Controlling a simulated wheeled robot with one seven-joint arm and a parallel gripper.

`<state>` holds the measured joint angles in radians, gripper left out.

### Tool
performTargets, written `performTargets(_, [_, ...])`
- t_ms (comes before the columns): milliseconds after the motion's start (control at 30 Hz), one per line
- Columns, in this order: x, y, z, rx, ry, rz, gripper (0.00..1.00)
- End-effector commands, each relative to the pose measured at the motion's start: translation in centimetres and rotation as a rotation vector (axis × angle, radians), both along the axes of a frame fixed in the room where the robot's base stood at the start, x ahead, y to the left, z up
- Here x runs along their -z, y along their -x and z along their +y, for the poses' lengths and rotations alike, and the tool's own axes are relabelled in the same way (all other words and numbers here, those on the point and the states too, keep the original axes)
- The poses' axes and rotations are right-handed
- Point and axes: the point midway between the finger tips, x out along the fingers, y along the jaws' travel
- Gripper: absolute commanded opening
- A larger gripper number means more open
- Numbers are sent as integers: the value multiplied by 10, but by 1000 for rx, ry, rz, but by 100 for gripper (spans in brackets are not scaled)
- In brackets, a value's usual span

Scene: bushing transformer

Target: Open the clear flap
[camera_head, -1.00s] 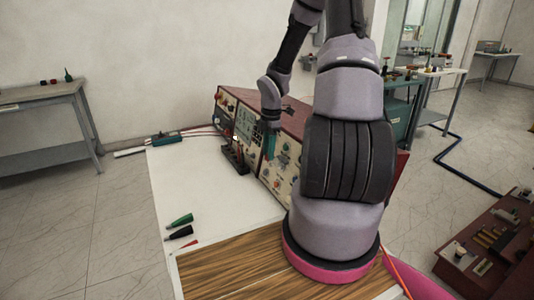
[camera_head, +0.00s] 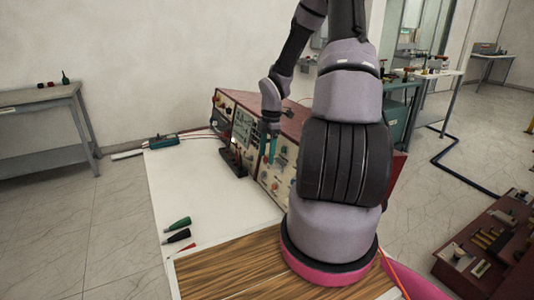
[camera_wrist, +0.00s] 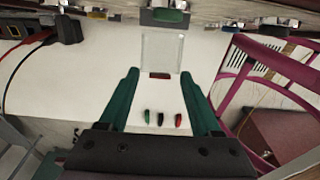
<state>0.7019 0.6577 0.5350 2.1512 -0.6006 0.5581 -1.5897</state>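The clear flap (camera_wrist: 162,51) shows in the wrist view as a pale see-through square. It lies just below a green part (camera_wrist: 165,17) at the panel's edge, centred beyond my fingertips. My gripper (camera_wrist: 160,74) has its two teal fingers spread wide with nothing between them. The flap appears apart from both fingers; the exact depth gap is hard to tell. In the head view my gripper (camera_head: 269,148) hangs in front of the sloped control panel (camera_head: 275,183). I cannot make out the flap there.
A white tabletop (camera_head: 190,195) spreads left of the panel, with a green and a black connector (camera_head: 178,235) near its front. A black stand with cables (camera_head: 233,160) is left of my gripper. A pink chair frame (camera_wrist: 236,65) is at right in the wrist view.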

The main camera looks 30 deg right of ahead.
Motion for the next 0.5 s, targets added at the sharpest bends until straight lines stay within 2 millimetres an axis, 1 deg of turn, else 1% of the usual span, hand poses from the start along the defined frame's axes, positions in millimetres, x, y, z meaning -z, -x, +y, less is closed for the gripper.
performTargets(133, [-3,0,-1,1,1,-1,65])
performTargets(233, [-14,-1,-3,1,2,-3,65])
performTargets(367, [-39,-1,-6,5,3,-5,65])
performTargets(500, [-68,-1,-9,4,3,-5,65])
